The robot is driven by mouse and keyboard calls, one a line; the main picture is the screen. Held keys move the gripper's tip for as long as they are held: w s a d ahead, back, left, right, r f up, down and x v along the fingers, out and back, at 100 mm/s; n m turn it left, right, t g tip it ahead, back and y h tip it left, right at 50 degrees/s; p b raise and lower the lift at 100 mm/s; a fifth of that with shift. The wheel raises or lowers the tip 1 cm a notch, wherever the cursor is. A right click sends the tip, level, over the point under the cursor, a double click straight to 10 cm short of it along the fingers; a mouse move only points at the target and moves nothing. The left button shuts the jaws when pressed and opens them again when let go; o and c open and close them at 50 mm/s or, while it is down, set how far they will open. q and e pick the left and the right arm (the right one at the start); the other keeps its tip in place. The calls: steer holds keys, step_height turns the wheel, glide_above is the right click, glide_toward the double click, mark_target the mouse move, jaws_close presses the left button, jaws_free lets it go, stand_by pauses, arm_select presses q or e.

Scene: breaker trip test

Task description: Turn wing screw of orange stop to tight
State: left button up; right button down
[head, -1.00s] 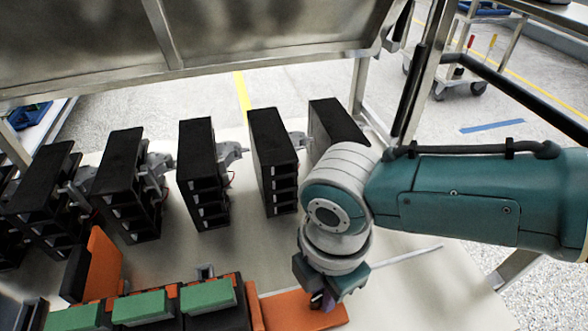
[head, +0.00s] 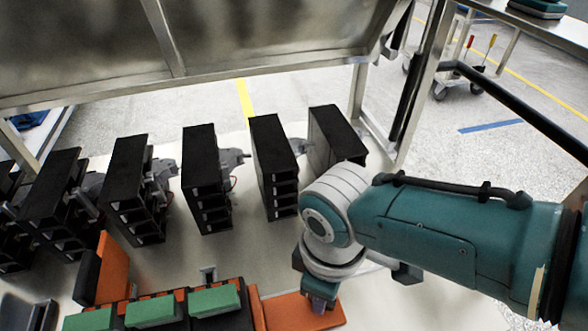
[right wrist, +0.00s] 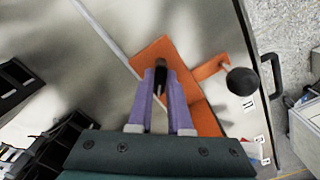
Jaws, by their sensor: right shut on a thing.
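The orange stop (head: 292,312) lies flat on the pale bench top at the bottom middle of the head view. It also shows in the right wrist view as an orange plate (right wrist: 203,118). A small dark wing screw (right wrist: 160,73) stands on this plate. My right gripper (head: 320,304) is over the stop, with its fingers pointing down. In the right wrist view its two purple fingers (right wrist: 161,92) are shut on the wing screw, one on each side. The fingers hide the lower part of the screw. My left gripper is not in view.
A row of black slotted racks (head: 273,168) stands behind the stop. Green-topped blocks (head: 215,300) sit close to its left. An orange arm with a black ball knob (right wrist: 242,81) is beside it in the wrist view. A metal frame post (head: 425,80) rises at the right.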

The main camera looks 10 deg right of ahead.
steer(key=m, duration=0.5)
steer(key=shift+m+p, duration=0.3)
steer(key=shift+p, duration=0.05)
steer(key=m, duration=0.3)
steer(key=shift+a, duration=0.1)
steer(key=shift+m, duration=0.7)
steer(key=c, duration=0.8)
jaws_free()
steer(key=shift+c, duration=0.2)
